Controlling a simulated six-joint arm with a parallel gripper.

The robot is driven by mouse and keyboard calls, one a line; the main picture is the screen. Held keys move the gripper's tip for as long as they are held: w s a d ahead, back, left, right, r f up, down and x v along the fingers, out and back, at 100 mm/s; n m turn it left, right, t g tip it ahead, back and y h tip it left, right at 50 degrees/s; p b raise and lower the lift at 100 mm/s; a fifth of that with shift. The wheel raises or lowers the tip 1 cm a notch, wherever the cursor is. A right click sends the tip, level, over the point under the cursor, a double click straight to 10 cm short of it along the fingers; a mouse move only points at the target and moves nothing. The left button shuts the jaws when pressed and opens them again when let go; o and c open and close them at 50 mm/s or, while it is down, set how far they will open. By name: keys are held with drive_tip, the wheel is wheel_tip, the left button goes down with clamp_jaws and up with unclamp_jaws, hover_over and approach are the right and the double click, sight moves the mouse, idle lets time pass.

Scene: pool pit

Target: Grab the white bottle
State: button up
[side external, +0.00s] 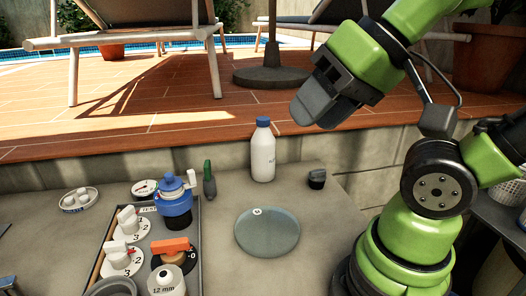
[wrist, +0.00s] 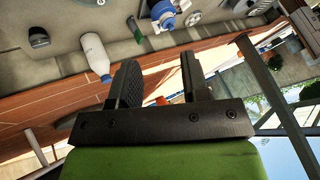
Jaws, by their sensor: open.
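The white bottle (side external: 263,152) has a blue cap and stands upright on the grey ledge, near the low concrete wall. It also shows in the wrist view (wrist: 95,54), toward the upper left, beyond my gripper's fingers. My gripper (side external: 302,108) is up in the air, above and to the right of the bottle in the side view, and apart from it. In the wrist view my gripper (wrist: 156,82) has its two dark fingers spread with an empty gap between them.
A grey tray (side external: 205,235) holds a blue-topped device (side external: 174,202) and several valves. A round glass plate (side external: 267,232) lies in front of the bottle. A small black object (side external: 317,178) sits right of it, a green-handled tool (side external: 209,180) left. Wooden decking (side external: 150,100) rises behind.

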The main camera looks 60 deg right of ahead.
drive_tip(key=o, duration=0.6)
drive_tip(key=g+h, duration=0.3)
hover_over(264, 119)
drive_tip(key=s, duration=0.3)
wheel_tip(264, 119, down, 6)
drive_tip(key=f, duration=0.1)
drive_tip(key=x, duration=0.3)
drive_tip(key=shift+a+f, duration=0.1)
drive_tip(key=shift+f, duration=0.25)
drive_tip(key=shift+x, duration=3.05)
